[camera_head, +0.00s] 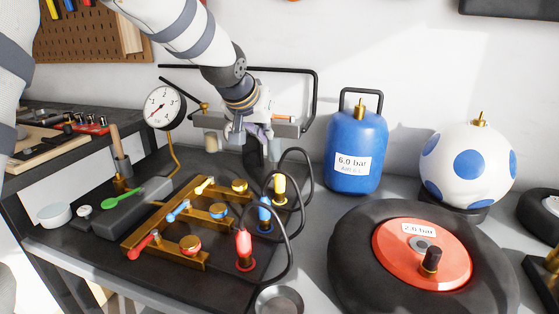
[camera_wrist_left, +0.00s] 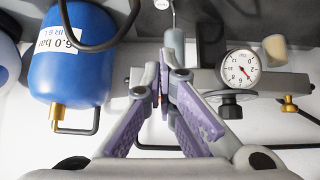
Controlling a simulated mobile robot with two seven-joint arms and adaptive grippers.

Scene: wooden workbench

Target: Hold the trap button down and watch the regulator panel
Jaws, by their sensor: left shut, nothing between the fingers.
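The regulator panel (camera_head: 287,128) is a grey bar at the back wall, partly hidden by my left arm. In the left wrist view it shows a small white dial gauge (camera_wrist_left: 240,69) with a red needle, a black knob below it and a grey-blue cylinder (camera_wrist_left: 175,43). My left gripper (camera_head: 262,147) is in front of the panel. Its purple fingers (camera_wrist_left: 163,82) are shut and empty, with the tips close to the cylinder; I cannot tell whether they touch it. I cannot make out the trap button, which may be behind the fingers. My right gripper is out of view.
A blue tank (camera_head: 355,155) stands right of the panel, with a spotted ball (camera_head: 467,163) and tyre (camera_head: 345,250) beyond. A large gauge (camera_head: 163,107) stands left. Below are a brass valve manifold (camera_head: 140,232) and looping black hoses (camera_head: 292,225).

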